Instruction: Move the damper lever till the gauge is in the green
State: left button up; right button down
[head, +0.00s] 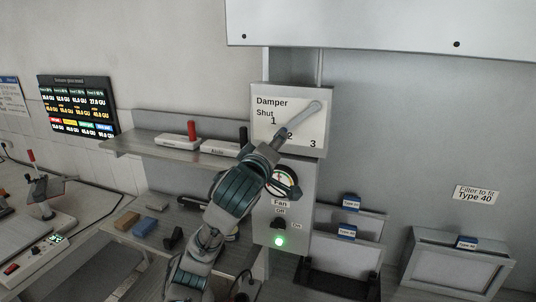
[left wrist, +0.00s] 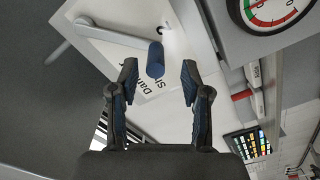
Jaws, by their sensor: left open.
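The damper panel (head: 262,127) is a white plate marked Shut, 1, 2 and 3. Its grey lever (head: 303,117) slants down-left from its upper-right pivot, between the 1 and 2 marks. In the left wrist view the lever (left wrist: 122,36) ends in a dark blue knob (left wrist: 155,60). My left gripper (left wrist: 157,80) is open, with a finger on either side of the knob and gaps showing. My right gripper is not in view.
Below the gauge is a fan knob (head: 279,223) with a lit green lamp (head: 279,241). A shelf (head: 135,143) left of the panel holds a red-handled and a black-handled item. Framed filters (head: 455,266) stand at the right. A screen (head: 78,105) hangs at left.

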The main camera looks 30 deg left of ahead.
pick_arm(q)
jog(key=v, duration=0.6)
jog(key=shift+s, duration=0.2)
jog(key=shift+a+f, duration=0.1)
